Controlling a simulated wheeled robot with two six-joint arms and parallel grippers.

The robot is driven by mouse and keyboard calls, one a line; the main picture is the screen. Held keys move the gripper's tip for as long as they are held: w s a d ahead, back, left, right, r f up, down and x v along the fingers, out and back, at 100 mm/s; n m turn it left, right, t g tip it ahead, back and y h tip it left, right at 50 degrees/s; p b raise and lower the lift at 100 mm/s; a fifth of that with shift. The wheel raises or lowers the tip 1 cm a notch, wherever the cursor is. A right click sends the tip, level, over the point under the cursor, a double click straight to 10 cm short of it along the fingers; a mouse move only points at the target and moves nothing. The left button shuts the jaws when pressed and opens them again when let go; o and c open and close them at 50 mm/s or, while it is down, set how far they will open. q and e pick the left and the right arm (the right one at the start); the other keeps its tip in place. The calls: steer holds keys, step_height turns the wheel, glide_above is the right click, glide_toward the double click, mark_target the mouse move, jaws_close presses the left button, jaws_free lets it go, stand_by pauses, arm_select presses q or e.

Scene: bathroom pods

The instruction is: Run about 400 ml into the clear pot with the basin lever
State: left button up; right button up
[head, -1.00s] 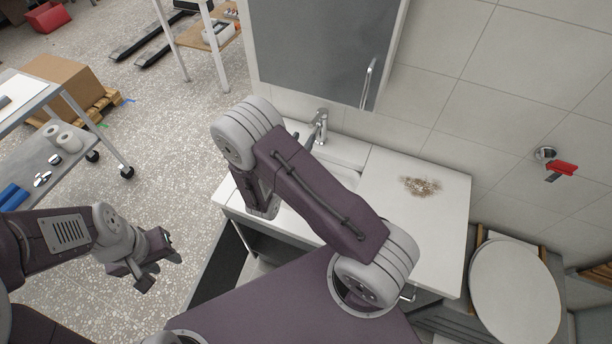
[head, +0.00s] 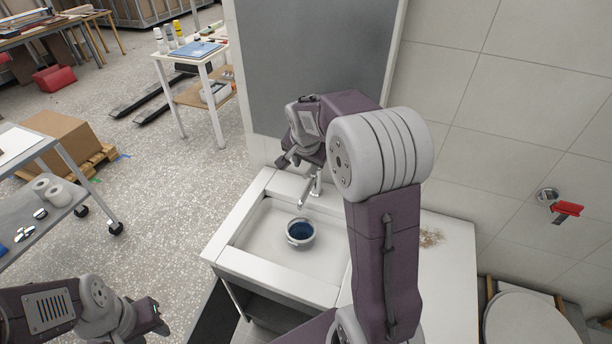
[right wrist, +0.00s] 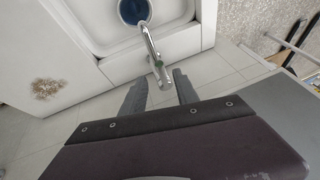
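The pot (head: 300,233) stands upright in the white basin (head: 262,232), below the tap; its inside looks dark blue, and I cannot tell whether that is water. It also shows at the top of the right wrist view (right wrist: 133,12). The chrome tap (head: 312,188) stands at the basin's back edge, its spout reaching over the pot. My right gripper (head: 288,160) is above and behind the tap. In the right wrist view its fingers (right wrist: 160,90) are apart, with the tap's body (right wrist: 162,78) appearing between their tips; contact with the lever is unclear. My left gripper (head: 155,318) hangs low, away from the basin.
A white counter (head: 440,262) with a brown stain (head: 431,238) lies right of the basin. A mirror (head: 310,70) hangs close behind my right arm. A toilet (head: 525,320) stands at the right, below a red wall handle (head: 566,209). A trolley (head: 40,175) stands left.

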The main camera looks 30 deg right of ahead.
mark_target(306, 175)
steer(key=p+x, duration=0.1)
steer(key=x, duration=0.8)
jaws_close()
stand_by(1.1)
